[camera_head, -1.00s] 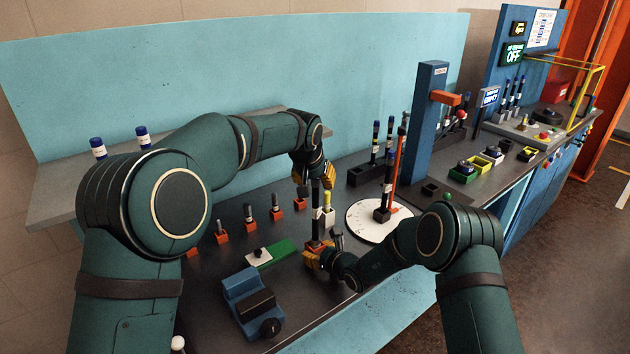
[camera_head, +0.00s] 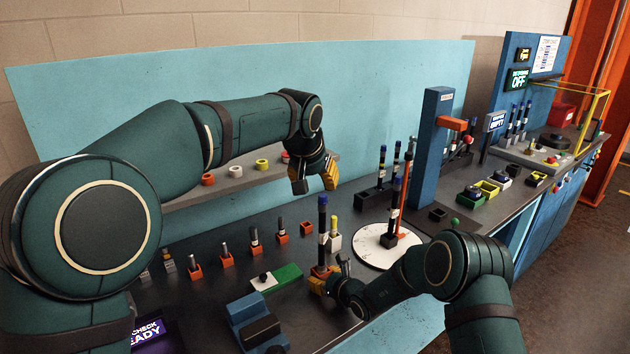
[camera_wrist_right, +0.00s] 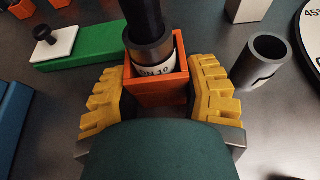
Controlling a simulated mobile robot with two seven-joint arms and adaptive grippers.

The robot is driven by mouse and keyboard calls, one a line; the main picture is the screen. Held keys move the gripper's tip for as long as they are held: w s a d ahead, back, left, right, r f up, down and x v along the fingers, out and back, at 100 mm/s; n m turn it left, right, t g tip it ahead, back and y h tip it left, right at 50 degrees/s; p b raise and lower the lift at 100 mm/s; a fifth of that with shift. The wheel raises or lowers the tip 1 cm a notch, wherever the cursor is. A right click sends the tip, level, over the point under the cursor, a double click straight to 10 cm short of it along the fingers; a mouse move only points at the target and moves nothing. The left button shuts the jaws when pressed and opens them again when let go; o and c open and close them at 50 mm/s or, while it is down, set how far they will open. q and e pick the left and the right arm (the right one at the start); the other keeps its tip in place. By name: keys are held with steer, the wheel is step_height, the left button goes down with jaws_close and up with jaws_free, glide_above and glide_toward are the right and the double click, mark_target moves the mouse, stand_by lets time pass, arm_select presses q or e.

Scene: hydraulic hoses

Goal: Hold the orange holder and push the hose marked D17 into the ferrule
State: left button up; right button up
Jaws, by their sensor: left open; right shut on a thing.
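The orange holder (camera_head: 320,271) stands on the dark bench; it also shows in the right wrist view (camera_wrist_right: 158,93). My right gripper (camera_head: 319,285) is shut on it, with its yellow fingers (camera_wrist_right: 160,88) on both sides. A dark ferrule (camera_wrist_right: 150,50) with a white label reading "DN 10" sits in the holder. A black hose (camera_head: 322,228) with a blue top stands upright in the ferrule; its D17 mark is not readable. I cannot tell how deep the hose sits. My left gripper (camera_head: 315,181) is open and empty, above the hose top and apart from it.
A hollow grey tube (camera_wrist_right: 265,62) stands beside the holder. A green block (camera_head: 286,275) with a white plate is to the left. A white dial (camera_head: 383,251) with hoses is to the right. Several small orange holders line the bench behind. A blue post (camera_head: 431,160) rises farther right.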

steer(key=o, duration=1.2)
steer(key=shift+s+d+r, duration=0.1)
